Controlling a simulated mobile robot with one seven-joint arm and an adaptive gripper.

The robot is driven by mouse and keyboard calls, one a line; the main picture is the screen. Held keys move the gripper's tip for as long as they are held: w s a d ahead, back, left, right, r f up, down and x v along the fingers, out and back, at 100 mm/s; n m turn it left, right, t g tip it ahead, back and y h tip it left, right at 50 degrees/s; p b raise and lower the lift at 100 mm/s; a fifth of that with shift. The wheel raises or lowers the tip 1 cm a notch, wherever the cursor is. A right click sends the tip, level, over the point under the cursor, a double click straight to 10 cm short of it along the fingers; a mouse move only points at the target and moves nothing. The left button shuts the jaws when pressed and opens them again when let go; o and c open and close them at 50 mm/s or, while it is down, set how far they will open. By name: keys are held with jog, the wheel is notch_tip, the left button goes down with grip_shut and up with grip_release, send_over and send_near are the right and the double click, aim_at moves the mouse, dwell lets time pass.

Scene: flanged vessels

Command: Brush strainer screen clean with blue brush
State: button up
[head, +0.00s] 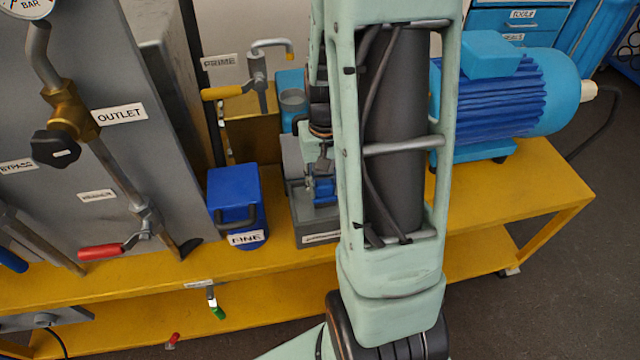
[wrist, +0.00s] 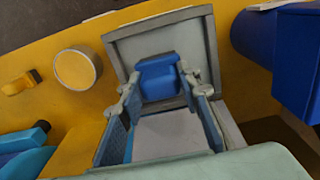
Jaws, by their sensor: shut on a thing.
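My gripper (wrist: 158,88) reaches down into a grey square tray (wrist: 205,40). Its fingers are shut on a blue block-shaped piece, seemingly the blue brush (wrist: 157,75). Bristles cannot be made out. In the head view the brush (head: 323,190) shows small inside the tray (head: 303,207), beside my arm. A round tan disc with a grey rim, likely the strainer screen (wrist: 76,69), lies on the yellow bench to the left of the tray in the wrist view, apart from the gripper. In the head view I cannot see this disc; my arm probably hides it.
A blue bin labelled FINE (head: 235,198) stands left of the tray. Behind are a yellow-handled PRIME valve (head: 225,92) and a blue motor (head: 500,100). A grey panel with an OUTLET valve (head: 68,125) stands left. The yellow bench (head: 520,200) is bare at right.

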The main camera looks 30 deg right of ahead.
jog(key=shift+s+d, duration=0.3)
jog(key=shift+d, duration=0.65)
jog(key=shift+r, duration=0.1)
notch_tip(320, 180, up, 9)
jog(key=p, duration=0.7)
